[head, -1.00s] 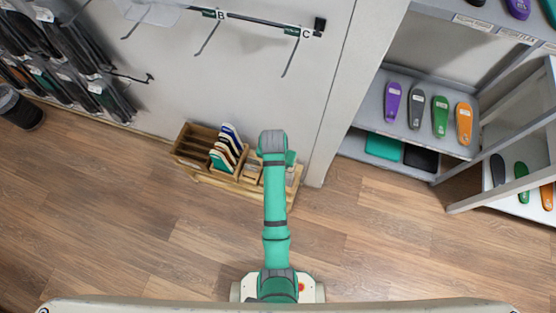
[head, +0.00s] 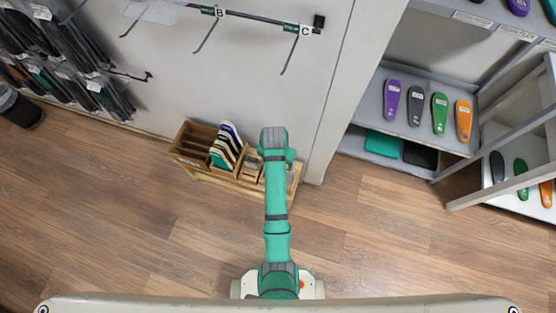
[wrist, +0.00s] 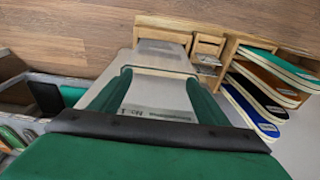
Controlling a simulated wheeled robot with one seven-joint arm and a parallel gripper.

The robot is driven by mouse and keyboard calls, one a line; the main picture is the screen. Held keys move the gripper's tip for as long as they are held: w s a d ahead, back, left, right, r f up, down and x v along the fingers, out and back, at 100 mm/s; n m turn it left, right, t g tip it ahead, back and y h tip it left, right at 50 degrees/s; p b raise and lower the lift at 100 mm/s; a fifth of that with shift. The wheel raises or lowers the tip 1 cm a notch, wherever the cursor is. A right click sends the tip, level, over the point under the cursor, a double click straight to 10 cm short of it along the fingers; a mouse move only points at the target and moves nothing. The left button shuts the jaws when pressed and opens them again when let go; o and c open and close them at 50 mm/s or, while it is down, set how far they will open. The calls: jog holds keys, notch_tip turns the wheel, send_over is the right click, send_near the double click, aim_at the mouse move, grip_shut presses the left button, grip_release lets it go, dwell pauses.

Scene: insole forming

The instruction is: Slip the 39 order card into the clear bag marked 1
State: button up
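My gripper (wrist: 160,85) shows in the wrist view as two green fingers set apart. A pale grey sheet-like surface with small print (wrist: 155,112) shows between them. A clear bag (head: 150,10) hangs at the top edge of the head view, partly cut off. I cannot read a mark 1 on it.
The wooden rack (head: 192,134) stands on the floor against the wall, with several coloured insoles (head: 226,146). Hooks marked B and C stick out from the wall bar (head: 262,20). Grey shelves (head: 372,115) with insoles stand at right. A dark bin (head: 18,107) is far left. The floor is clear.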

notch_tip(320, 180, up, 11)
jog(key=s, duration=0.1)
jog(key=shift+s+a+f, duration=0.15)
jog(key=shift+s+a, duration=0.05)
jog(key=shift+a, duration=0.05)
dwell(0.3)
dwell(0.8)
jog(key=s+a+f+n+t+y, duration=0.1)
jog(key=s+f+t, duration=0.2)
jog(key=s, duration=0.3)
jog(key=s+a+f+t, duration=0.2)
jog(key=s+f+t, duration=0.1)
jog(key=s, duration=0.3)
jog(key=s+d+r+n+t, duration=0.2)
jog(key=s+r+t, duration=0.5)
jog(key=s+r, duration=0.9)
notch_tip(320, 180, up, 4)
jog(key=shift+s+d+r+n+t+h, duration=0.2)
jog(key=shift+d+n+t+h, duration=0.15)
jog(key=shift+d, duration=0.45)
